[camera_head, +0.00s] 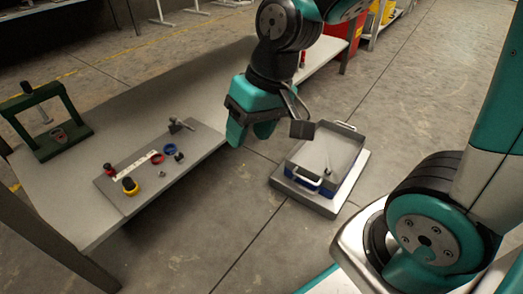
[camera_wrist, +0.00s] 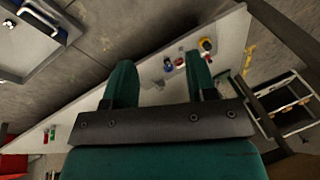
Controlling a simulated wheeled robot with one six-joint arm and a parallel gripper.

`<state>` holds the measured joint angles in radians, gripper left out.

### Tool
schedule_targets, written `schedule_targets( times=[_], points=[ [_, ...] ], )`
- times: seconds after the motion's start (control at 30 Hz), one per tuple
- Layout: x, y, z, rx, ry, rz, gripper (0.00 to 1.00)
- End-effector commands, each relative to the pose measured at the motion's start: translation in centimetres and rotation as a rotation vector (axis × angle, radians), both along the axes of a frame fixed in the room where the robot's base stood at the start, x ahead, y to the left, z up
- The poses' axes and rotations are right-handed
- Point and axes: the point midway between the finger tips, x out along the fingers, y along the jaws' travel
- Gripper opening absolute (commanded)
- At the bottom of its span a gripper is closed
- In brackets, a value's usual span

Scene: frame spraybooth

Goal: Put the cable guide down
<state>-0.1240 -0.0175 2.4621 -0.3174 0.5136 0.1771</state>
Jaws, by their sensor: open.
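My gripper (camera_head: 252,130) hangs above the floor, between the bench and the grey tray. In the wrist view its two teal fingers (camera_wrist: 160,85) stand apart with nothing held between them. No part is clearly recognisable as the cable guide. On the grey board (camera_head: 118,200) lie a dark metal bracket-like part (camera_head: 180,125), a blue ring (camera_head: 169,149), a red ring (camera_head: 157,159) and a yellow-and-black part (camera_head: 130,186). The bracket-like part is nearest the gripper, at the board's far end, apart from the fingers.
The bench (camera_head: 85,215) also carries a green frame (camera_head: 45,122) at left. A handled grey tray (camera_head: 308,182) with a small part (camera_head: 327,170) inside stands on a low platform (camera_head: 320,207). A red bin (camera_head: 345,30) stands behind. Floor is clear between bench and tray.

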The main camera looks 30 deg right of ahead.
Motion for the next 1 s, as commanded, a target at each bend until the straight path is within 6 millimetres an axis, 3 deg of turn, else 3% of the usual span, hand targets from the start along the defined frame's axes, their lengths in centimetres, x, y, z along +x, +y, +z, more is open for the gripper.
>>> schedule_targets(
  times=[0.03,0.1,0.2,0.3,1.0],
  points=[
    [-2.6,1.5,1.6,0.014,-0.017,0.123,0.52],
    [-5.5,2.7,3.0,0.027,-0.026,0.265,0.52],
    [-8.5,3.6,4.2,0.036,-0.037,0.406,0.52],
    [-10.0,3.9,4.6,0.04,-0.041,0.475,0.52],
    [-10.2,3.9,4.7,0.04,-0.04,0.483,0.52]
  ],
)
